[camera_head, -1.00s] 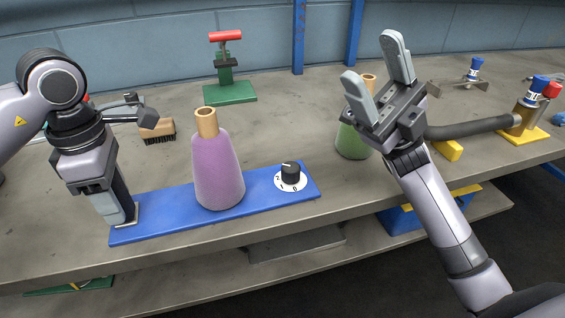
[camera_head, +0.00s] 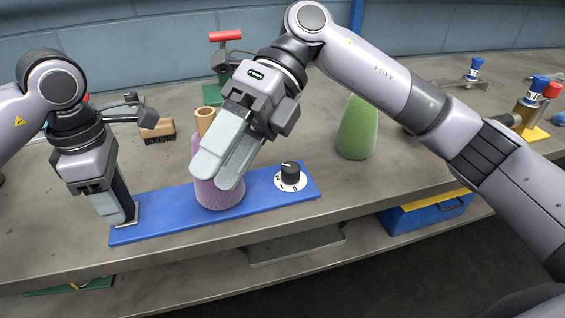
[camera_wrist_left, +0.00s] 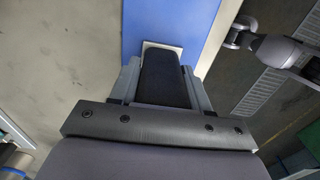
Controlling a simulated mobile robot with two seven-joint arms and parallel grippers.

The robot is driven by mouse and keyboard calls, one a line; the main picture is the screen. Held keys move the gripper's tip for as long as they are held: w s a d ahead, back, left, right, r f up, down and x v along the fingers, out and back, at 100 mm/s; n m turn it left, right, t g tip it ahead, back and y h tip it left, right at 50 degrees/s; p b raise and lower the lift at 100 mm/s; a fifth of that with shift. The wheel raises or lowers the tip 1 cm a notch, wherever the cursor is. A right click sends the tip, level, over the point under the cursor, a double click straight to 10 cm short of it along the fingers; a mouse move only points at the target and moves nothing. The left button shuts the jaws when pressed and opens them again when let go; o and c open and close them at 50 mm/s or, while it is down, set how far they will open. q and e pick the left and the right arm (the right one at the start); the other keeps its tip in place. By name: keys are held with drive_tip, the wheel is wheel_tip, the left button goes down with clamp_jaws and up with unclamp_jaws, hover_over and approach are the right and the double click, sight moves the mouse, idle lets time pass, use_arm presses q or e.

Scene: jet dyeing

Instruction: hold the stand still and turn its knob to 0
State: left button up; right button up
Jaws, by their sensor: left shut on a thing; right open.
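The stand is a long blue board (camera_head: 262,197) lying along the table's front; it also shows in the left wrist view (camera_wrist_left: 185,20). A black knob (camera_head: 290,172) on a white numbered dial sits near its right end. My left gripper (camera_head: 123,220) is shut on the stand at its left end, by a pale plate. A purple bottle (camera_head: 218,196) with a tan neck stands on the board, partly hidden by my right gripper (camera_head: 222,165). That gripper is open and empty, in front of the bottle, left of and above the knob.
A green bottle (camera_head: 357,130) stands right of the board, partly behind my right arm. A brush (camera_head: 158,131), a green stand with a red handle (camera_head: 225,38) and blue-capped fittings (camera_head: 538,90) are further back. A blue bin (camera_head: 428,212) is below the table edge.

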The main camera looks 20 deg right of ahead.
drive_tip(key=w+d+f+t+h, duration=0.2)
drive_tip(key=w+d+t+h, duration=0.1)
drive_tip(key=w+d+h, duration=0.1)
wheel_tip(320, 180, up, 2)
drive_tip(key=m+t+h, duration=0.2)
drive_tip(key=t+h, duration=0.2)
drive_tip(key=h, duration=0.1)
hover_over(292, 166)
wheel_tip(292, 166, down, 12)
drive_tip(key=shift+r, duration=0.25)
drive_tip(key=c, duration=1.1)
